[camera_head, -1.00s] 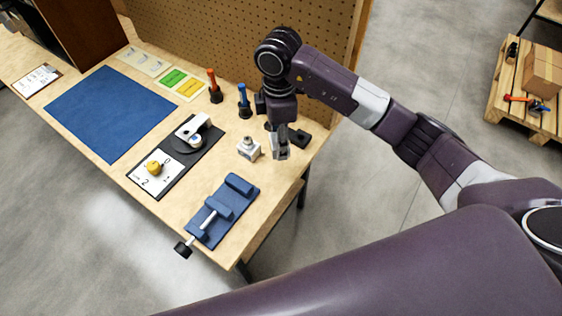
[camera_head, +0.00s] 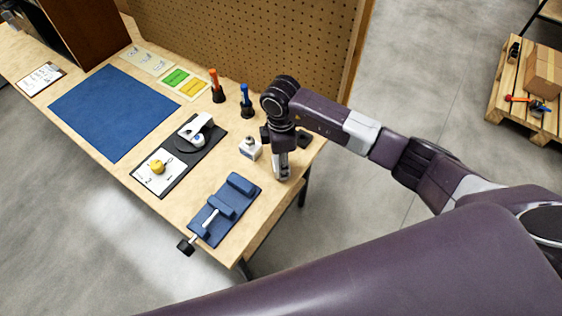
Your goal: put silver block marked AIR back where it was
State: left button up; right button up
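A small silver block (camera_head: 250,148) with a round fitting on top stands upright on the wooden workbench, near its right end. Any lettering on it is too small to read. My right gripper (camera_head: 283,174) points down just to the right of the block, low over the bench near its front right edge. It appears apart from the block. Its fingers are too small and too steeply seen to tell whether they are open. My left gripper is out of view.
A blue vise (camera_head: 223,208) lies in front of the block. A black mat with a white device (camera_head: 194,131) and a yellow knob (camera_head: 157,167) is to its left. Red (camera_head: 216,86) and blue (camera_head: 245,101) handled tools stand behind. A black part (camera_head: 304,139) lies behind my gripper.

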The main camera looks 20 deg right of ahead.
jog(key=shift+f, duration=0.15)
jog(key=o, duration=1.4)
jog(key=shift+r, duration=0.55)
notch_tip(320, 180, up, 11)
jog(key=shift+r+b, duration=0.2)
jog(key=shift+b, duration=0.9)
jog(key=shift+a, duration=0.1)
